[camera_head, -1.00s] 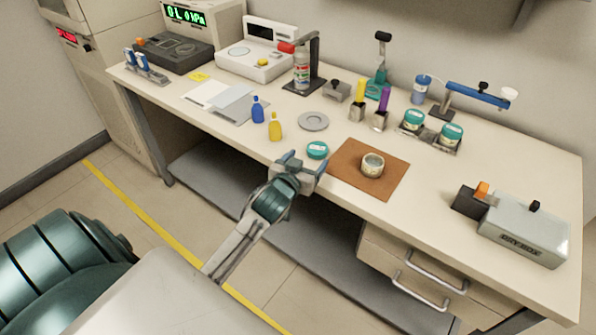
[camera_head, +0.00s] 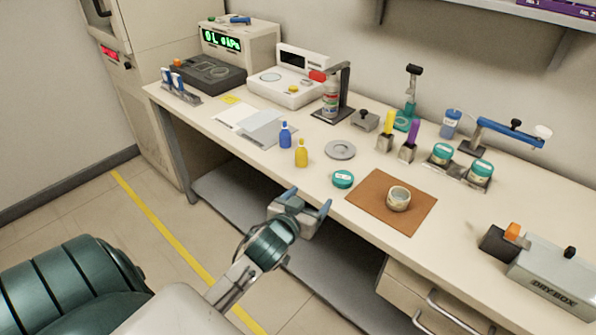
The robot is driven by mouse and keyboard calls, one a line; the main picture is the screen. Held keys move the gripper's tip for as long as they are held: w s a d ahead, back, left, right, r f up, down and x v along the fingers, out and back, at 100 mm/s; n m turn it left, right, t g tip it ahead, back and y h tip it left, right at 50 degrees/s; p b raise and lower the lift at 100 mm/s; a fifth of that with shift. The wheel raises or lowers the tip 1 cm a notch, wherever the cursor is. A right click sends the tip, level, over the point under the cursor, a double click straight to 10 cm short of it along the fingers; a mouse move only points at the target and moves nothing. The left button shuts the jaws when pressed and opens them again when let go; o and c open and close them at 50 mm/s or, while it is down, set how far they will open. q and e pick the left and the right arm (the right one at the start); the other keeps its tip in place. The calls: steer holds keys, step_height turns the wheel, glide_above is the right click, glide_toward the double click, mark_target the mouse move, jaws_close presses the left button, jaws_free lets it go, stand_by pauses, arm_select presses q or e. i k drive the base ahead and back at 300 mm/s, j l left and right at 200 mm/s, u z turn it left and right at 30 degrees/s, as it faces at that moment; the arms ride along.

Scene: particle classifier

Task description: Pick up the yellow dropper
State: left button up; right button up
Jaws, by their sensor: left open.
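The yellow dropper (camera_head: 301,154) is a small yellow bottle with a narrow tip, standing upright near the table's front edge. A similar blue bottle (camera_head: 285,135) stands just behind it to the left. My left gripper (camera_head: 308,200) is open, with its two blue-grey fingers apart and nothing between them. It is in front of the table's front edge, below the yellow dropper in the picture and apart from it. My right gripper is not in view.
A teal-lidded jar (camera_head: 343,179) stands right of the dropper, near a brown mat (camera_head: 369,211) with an open jar (camera_head: 398,198). A grey dish (camera_head: 340,149) lies behind. Papers (camera_head: 250,124) lie to the left.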

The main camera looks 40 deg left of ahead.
mark_target(300, 153)
steer(key=u, duration=1.15)
